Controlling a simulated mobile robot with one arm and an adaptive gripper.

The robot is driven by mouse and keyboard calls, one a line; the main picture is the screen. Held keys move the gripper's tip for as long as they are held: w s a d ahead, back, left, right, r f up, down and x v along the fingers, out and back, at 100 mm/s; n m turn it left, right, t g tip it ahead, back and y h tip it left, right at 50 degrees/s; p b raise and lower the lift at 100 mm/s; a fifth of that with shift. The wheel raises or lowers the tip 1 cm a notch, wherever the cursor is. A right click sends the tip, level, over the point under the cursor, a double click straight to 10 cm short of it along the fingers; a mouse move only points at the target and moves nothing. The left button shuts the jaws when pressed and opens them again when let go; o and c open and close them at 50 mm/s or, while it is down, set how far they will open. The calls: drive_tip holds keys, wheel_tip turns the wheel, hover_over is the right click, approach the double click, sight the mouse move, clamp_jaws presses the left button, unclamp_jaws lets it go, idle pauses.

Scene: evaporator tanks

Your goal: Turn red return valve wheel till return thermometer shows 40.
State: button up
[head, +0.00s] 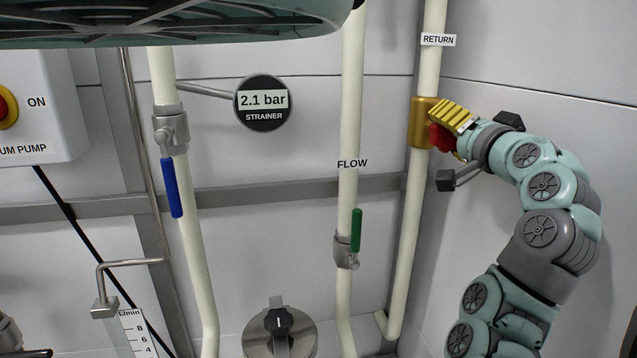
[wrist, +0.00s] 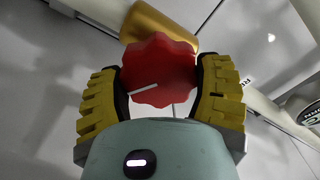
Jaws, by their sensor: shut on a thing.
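The red valve wheel (wrist: 160,68) sits on a brass valve body (wrist: 147,20) and carries a white line mark. My gripper (wrist: 163,88) is shut on it, with one yellow ribbed finger against each side of the rim. In the head view, the wheel (head: 440,137) shows as a small red patch partly hidden by my gripper (head: 450,122), on the brass body of the RETURN pipe (head: 431,67). A round dark gauge (wrist: 312,113) is cut off at the right edge of the wrist view; its reading is not legible. No return thermometer reading shows in the head view.
To the left stand the FLOW pipe (head: 351,110) with a green lever (head: 356,229) and another pipe with a blue lever (head: 172,188). The strainer gauge (head: 263,103) reads 2.1 bar. A wall panel (head: 540,75) is close on the right.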

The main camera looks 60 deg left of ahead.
drive_tip(key=n+b, duration=0.4)
drive_tip(key=b, duration=0.2)
drive_tip(key=shift+f, duration=0.2)
drive_tip(key=shift+r+n+b, duration=0.2)
drive_tip(key=shift+n+b, duration=0.7)
drive_tip(key=shift+b, duration=0.3)
drive_tip(key=o, duration=0.9)
drive_tip(key=shift+o, duration=0.2)
drive_tip(key=v, duration=0.7)
drive_tip(key=shift+d, duration=0.3)
drive_tip(key=shift+s, duration=0.15)
